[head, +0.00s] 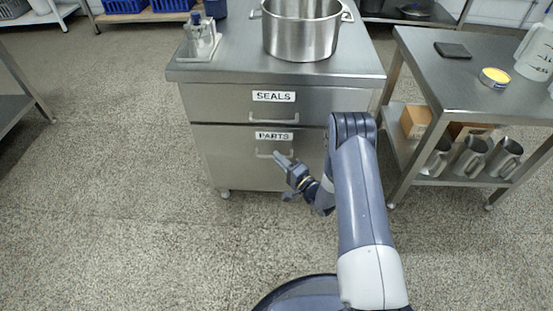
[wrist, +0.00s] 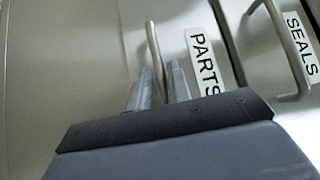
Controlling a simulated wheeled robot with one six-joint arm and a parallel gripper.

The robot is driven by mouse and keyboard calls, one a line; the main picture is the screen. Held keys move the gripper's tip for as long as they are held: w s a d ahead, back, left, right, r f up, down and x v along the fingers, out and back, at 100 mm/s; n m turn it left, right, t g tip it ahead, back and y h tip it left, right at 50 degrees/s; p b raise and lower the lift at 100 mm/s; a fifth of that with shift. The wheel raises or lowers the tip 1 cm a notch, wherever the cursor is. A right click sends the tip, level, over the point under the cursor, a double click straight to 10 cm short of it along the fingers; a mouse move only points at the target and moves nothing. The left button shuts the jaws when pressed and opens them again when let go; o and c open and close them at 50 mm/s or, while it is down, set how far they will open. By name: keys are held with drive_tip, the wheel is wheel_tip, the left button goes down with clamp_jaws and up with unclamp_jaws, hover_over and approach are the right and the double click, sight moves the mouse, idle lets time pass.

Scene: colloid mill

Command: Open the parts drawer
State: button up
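The parts drawer (head: 225,155) is the lower drawer of a steel cabinet, labelled PARTS, and its front sits flush and closed. Its bar handle (head: 262,155) is below the label; in the wrist view the handle (wrist: 152,45) runs down towards the gap between my fingers. My gripper (head: 281,159) is at the right part of this handle. In the wrist view my gripper (wrist: 159,85) is open, with a finger on each side of the handle's line. I cannot tell whether either finger touches the handle.
The closed seals drawer (head: 220,100) is above, and its handle (wrist: 275,60) is close at right in the wrist view. A steel pot (head: 300,35) stands on the cabinet top. A side table (head: 490,100) stands at right. The floor at left is clear.

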drive_tip(key=shift+x, duration=0.85)
drive_tip(key=shift+c, duration=0.3)
clamp_jaws()
